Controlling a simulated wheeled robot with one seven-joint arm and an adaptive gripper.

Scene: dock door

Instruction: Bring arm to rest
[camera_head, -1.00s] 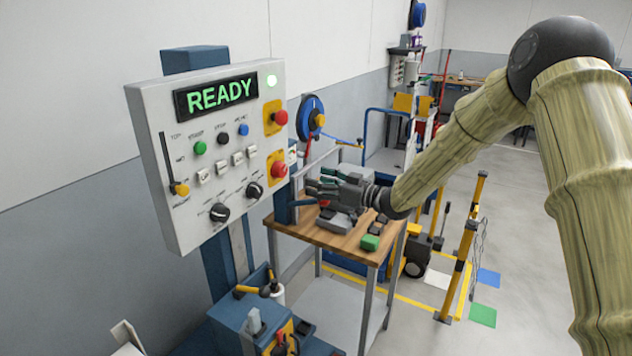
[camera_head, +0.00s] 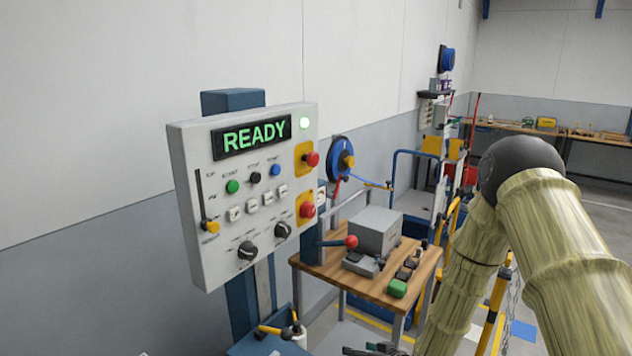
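My gripper (camera_head: 372,350) is at the bottom edge of the head view, mostly cut off by the frame. Only a dark part of it shows, so its fingers cannot be made out. My arm (camera_head: 530,220), pale and wood-grained with a dark round elbow, bends down on the right side, with its forearm pointing down and left. The gripper is below and in front of the wooden table and apart from the control panel (camera_head: 262,190). The panel's display (camera_head: 254,137) reads READY in green, and a pale green lamp beside it is lit.
A blue hose reel (camera_head: 341,159) hangs on the wall. Yellow posts (camera_head: 490,315) stand close to my forearm.

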